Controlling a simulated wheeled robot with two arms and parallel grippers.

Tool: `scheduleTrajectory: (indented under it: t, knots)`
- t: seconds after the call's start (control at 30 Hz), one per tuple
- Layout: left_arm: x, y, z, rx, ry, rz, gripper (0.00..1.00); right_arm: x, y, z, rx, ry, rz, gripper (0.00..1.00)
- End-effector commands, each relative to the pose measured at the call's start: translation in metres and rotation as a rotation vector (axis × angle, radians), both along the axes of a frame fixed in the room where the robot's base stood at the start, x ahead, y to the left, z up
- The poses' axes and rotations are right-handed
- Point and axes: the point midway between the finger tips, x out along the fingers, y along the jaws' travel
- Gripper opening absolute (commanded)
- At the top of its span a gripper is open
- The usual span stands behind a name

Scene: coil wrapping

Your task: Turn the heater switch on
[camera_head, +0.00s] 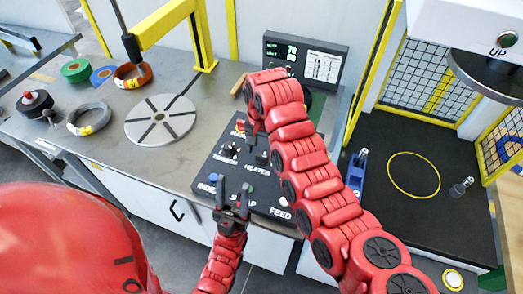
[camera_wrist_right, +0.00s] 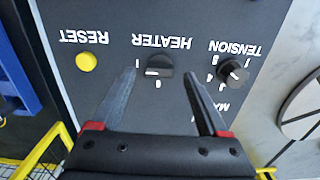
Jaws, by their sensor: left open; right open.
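The heater switch (camera_wrist_right: 160,66) is a black rotary knob on the dark control panel (camera_wrist_right: 110,20), with a white mark and "I" and "0" markings around it. In the head view the switch (camera_head: 262,159) shows above the HEATER label. My right gripper (camera_wrist_right: 161,78) is open, with one finger on each side of the switch in the wrist view; I cannot tell whether they touch it. In the head view my right arm partly hides that gripper. My left gripper (camera_head: 232,190) is open and empty over the panel's lower edge, near the lower buttons.
The tension knob (camera_wrist_right: 233,72) and yellow reset button (camera_wrist_right: 86,62) flank the switch. A display (camera_head: 304,62) stands behind the panel. A slotted grey disc (camera_head: 160,120) and several coils, including an orange one (camera_head: 132,76), lie left on the table. A yellow-framed cell stands right.

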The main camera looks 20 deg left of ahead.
Motion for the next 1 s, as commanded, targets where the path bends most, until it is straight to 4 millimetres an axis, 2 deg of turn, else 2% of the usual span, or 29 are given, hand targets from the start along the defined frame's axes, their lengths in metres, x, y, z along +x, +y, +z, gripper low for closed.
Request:
scheduleTrajectory:
  t: [0.07, 0.2, 0.6, 0.73, 1.0]
  knots:
    - [0.0, 0.0, 0.009, 0.0, 0.0, 0.0, 0.5, 0.002, -0.002, 0.02, 0.0, -0.006, -0.001, 0.78]
    - [0.0, 0.0, 0.006, 0.0, 0.0, 0.0, 0.5, 0.003, -0.002, 0.05, -0.002, -0.009, -0.001, 0.78]
    - [0.0, 0.0, -0.005, 0.0, 0.0, 0.0, 0.5, 0.002, -0.001, 0.119, -0.004, -0.009, -0.001, 0.78]
    - [0.0, 0.0, -0.008, 0.0, 0.0, 0.0, 0.5, 0.001, 0.0, 0.138, -0.002, -0.008, 0.001, 0.78]
    - [0.0, 0.0, -0.01, 0.0, 0.0, 0.0, 0.5, 0.001, 0.0, 0.157, 0.0, -0.006, 0.0, 0.78]
